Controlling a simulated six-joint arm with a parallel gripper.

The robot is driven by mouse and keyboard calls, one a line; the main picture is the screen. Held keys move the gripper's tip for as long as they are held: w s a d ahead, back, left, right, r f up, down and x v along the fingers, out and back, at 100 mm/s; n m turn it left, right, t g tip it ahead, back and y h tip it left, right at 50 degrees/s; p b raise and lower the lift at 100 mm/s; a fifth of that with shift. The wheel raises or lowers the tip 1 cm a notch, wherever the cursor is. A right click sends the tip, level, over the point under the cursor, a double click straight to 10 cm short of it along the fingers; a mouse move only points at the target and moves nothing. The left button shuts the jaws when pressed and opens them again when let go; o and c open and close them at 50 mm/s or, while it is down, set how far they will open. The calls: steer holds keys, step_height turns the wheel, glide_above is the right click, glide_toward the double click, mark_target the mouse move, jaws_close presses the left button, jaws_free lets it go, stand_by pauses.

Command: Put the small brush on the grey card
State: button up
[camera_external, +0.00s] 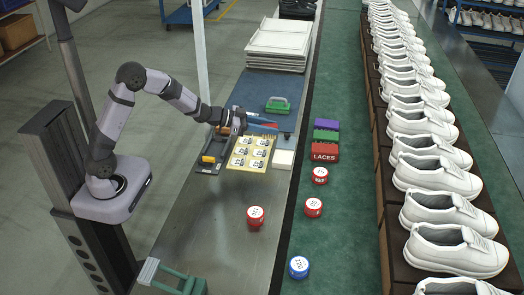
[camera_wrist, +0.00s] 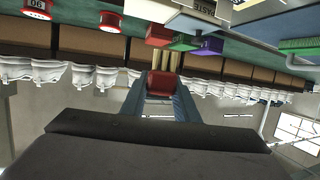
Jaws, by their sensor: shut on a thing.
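My gripper (camera_external: 239,123) is over the far edge of the yellow card on the bench, beside the blue tools. In the wrist view, which is upside down, its jaws (camera_wrist: 160,90) are shut on a small brush (camera_wrist: 162,82) with a reddish-brown body. Pale tufts, apparently its bristles, show just beyond the jaws. In the external view the brush is mostly hidden by the gripper. A dark grey flat piece (camera_external: 212,150), probably the grey card, lies left of the yellow card; a small yellow-and-black item (camera_external: 207,159) lies on its near part.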

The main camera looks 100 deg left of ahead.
steer(key=s+a+r+n+g+y, duration=0.2)
steer(key=s+a+n+g+y, duration=0.15)
steer(key=a, duration=0.45)
steer(key=s+a+r+n+g+y, duration=0.2)
steer(key=s+a+n+y, duration=0.25)
steer(key=a, duration=0.45)
steer(key=s+a+f+n+g+y, duration=0.1)
steer(key=s+a+f+n+g, duration=0.1)
steer(key=s, duration=0.4)
steer(key=shift+s+a+f+n+g+y, duration=0.15)
steer(key=shift+s+a+n+g+y, duration=0.2)
steer(key=shift+a+g, duration=0.5)
steer(key=shift+a+t, duration=0.15)
steer(key=shift+t, duration=0.35)
steer(key=shift+f, duration=4.95)
steer(key=shift+f, duration=0.15)
steer(key=shift+f+b, duration=0.15)
steer(key=shift+b, duration=0.15)
steer(key=o, duration=1.1)
steer(key=shift+c, duration=0.2)
